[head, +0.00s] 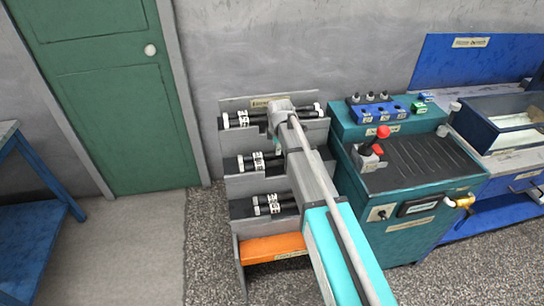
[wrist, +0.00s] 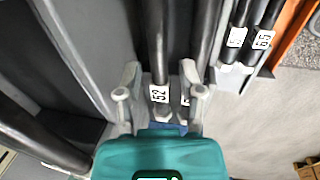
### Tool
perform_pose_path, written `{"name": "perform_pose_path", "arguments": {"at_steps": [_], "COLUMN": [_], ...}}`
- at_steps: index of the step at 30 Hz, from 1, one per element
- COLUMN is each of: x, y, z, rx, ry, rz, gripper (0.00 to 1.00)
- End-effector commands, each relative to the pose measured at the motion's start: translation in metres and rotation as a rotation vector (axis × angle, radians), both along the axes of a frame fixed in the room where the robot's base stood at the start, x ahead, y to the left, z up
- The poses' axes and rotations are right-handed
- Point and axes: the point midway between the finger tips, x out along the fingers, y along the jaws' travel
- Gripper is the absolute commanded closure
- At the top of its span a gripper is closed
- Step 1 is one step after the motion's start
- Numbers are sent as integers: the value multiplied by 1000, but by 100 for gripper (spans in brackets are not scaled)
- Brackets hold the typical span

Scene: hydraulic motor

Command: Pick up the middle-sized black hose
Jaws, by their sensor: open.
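The rack (head: 231,185) holds black hoses on three tiers, longest at the top and shortest at the bottom. The middle-sized hoses (head: 249,163) lie on the middle tier, their right part hidden by my arm. In the wrist view, my gripper (wrist: 174,72) is open, its fingers on either side of a black hose labelled 52 (wrist: 157,40). A second black hose (wrist: 185,40) lies beside it, also between the fingers, its label partly hidden. Neither hose is visibly gripped. Whether a finger touches them I cannot tell.
The short hoses (wrist: 250,45) lie to the right in the wrist view, and a thick black hose (wrist: 35,135) to the left. Grey shelf walls separate the tiers. A teal machine (head: 405,165) stands right of the rack. Floor to the left (head: 140,240) is clear.

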Motion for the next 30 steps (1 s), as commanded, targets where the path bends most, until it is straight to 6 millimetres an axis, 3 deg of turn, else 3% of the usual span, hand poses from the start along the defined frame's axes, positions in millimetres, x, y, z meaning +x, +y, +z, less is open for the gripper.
{"name": "perform_pose_path", "arguments": {"at_steps": [18,30], "x": [9,10], "y": [-1,-1], "z": [-45,-48], "rx": [0,0], "ry": [0,0], "rz": [1,1], "gripper": [51,51]}}
